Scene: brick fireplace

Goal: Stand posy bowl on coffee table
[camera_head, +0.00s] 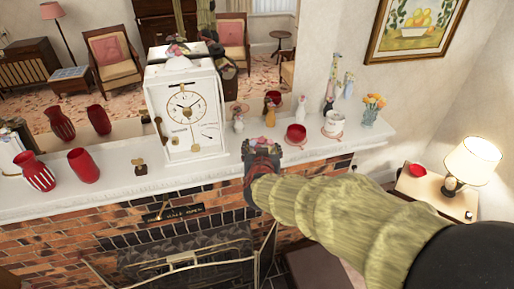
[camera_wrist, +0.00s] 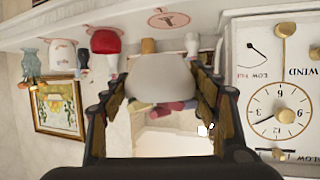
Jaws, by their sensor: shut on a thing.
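My gripper (camera_head: 262,165) reaches in front of the mantel's front edge, just right of the white clock. In the wrist view, which is upside down, its two fingers close on either side of a smooth white bowl (camera_wrist: 160,76). Pink and yellow flower shapes (camera_wrist: 170,105) show at the bowl's rim side, so it looks like the posy bowl. In the head view the gripper and arm hide most of it; only a little pink and white shows at the tip. I cannot clearly make out the coffee table.
The white mantel (camera_head: 110,197) carries red vases (camera_head: 83,165), the clock (camera_head: 187,110), a red bowl (camera_head: 296,135), a white pot (camera_head: 334,124), figurines and a flower vase (camera_head: 371,112). A mirror stands behind. A lamp (camera_head: 470,165) stands on a side table (camera_head: 430,192) at right.

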